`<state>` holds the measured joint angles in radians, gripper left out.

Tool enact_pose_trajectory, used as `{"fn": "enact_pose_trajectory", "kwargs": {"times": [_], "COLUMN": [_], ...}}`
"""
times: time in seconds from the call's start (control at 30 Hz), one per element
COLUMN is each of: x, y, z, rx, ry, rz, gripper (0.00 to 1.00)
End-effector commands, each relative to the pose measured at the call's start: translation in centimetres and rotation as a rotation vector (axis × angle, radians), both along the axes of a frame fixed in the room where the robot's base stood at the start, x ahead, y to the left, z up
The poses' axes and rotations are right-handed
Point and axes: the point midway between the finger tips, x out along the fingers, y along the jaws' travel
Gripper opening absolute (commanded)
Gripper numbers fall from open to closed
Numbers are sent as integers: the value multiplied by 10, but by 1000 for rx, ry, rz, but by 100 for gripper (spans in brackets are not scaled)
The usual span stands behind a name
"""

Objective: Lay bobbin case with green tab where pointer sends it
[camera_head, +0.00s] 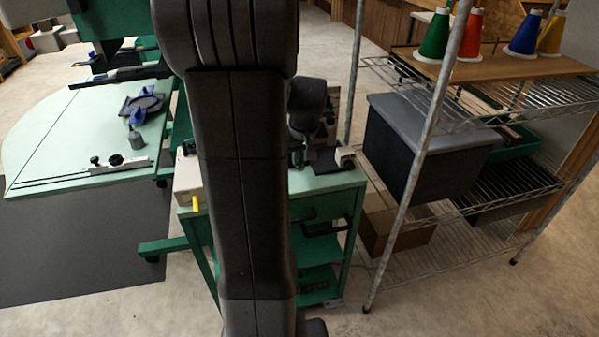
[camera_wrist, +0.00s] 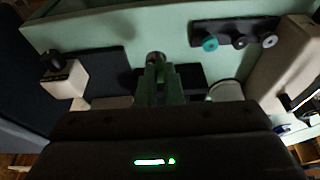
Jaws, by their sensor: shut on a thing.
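My gripper (camera_wrist: 157,72) has green fingers. It is shut on a small round metal piece (camera_wrist: 155,58) that looks like a bobbin case, above the pale green cart top (camera_wrist: 110,30). The colour of its tab cannot be made out. In the wrist view a white block with a black knob (camera_wrist: 62,78) stands at the left by a dark pad (camera_wrist: 108,70); I cannot read any pointer direction. Pale round shapes show left (camera_wrist: 112,102) and right (camera_wrist: 227,91) of the fingers. In the head view my arm hides most of the gripper.
A black strip (camera_wrist: 232,32) with three round pieces, one teal, lies at the back right. A beige machine body (camera_wrist: 290,60) stands at the right edge. A wire shelf (camera_head: 400,220) with a dark bin (camera_head: 425,150) stands right of the cart.

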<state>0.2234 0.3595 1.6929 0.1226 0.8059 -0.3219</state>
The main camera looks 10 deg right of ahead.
Motion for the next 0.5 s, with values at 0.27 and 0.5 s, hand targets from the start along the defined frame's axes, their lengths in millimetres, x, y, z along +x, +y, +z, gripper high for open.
{"fn": "enact_pose_trajectory", "kwargs": {"times": [0.27, 0.5], "x": [0, 0], "y": [0, 0], "z": [-28, -45], "rx": [1, 0], "ry": [2, -2], "rz": [-1, -1], "gripper": [0, 0]}}
